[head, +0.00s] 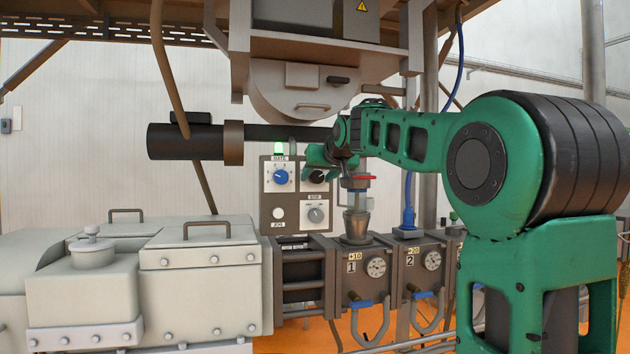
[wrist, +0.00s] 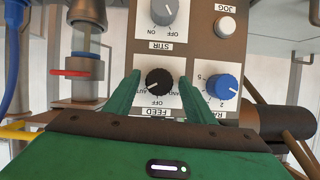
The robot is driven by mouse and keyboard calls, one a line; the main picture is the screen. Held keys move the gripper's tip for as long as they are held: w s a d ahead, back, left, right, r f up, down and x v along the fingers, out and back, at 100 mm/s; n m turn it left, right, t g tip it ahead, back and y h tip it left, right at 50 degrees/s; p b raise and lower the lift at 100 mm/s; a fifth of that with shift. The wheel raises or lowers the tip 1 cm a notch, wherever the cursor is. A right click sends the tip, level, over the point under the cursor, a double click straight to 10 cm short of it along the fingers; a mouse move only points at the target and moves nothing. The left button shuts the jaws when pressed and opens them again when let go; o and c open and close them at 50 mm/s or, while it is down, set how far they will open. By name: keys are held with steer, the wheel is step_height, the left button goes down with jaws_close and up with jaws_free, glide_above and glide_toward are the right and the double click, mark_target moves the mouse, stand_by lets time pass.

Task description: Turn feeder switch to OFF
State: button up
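The feeder switch is a black knob (wrist: 159,81) on a white plate marked FEED, with OFF and AUTO lettering; the wrist view shows it upside down. A light mark on the knob seems to lean toward the AUTO side, but it is too small to be sure. My gripper (wrist: 158,97) is open, with one green finger on each side of the knob and visible gaps between. I cannot tell how deep the fingertips reach. In the head view the knob (head: 317,176) is partly hidden by my gripper (head: 318,160).
A blue rate knob (wrist: 222,87), a grey STIR knob (wrist: 164,12) and a white JOG button (wrist: 224,27) share the panel. A black cylinder (head: 186,141) lies left.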

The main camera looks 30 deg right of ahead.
steer(key=c, duration=0.9)
steer(key=shift+o, duration=0.2)
steer(key=shift+a+n, duration=0.1)
steer(key=shift+n, duration=0.2)
steer(key=shift+a+n+h, duration=0.15)
steer(key=shift+n+h, duration=0.35)
steer(key=shift+n, duration=0.2)
steer(key=shift+w+a+f+n+g+h, duration=0.1)
steer(key=shift+n+g+h, duration=0.2)
steer(key=shift+n+h, duration=0.45)
steer(key=n+h, duration=0.1)
steer(key=n, duration=0.1)
steer(key=n+h, duration=0.1)
steer(key=n, duration=0.2)
steer(key=shift+a+f+h, duration=0.1)
steer(key=shift+f+h, duration=0.05)
steer(key=shift+h, duration=0.1)
steer(key=o, duration=1)
steer(key=shift+o, duration=0.2)
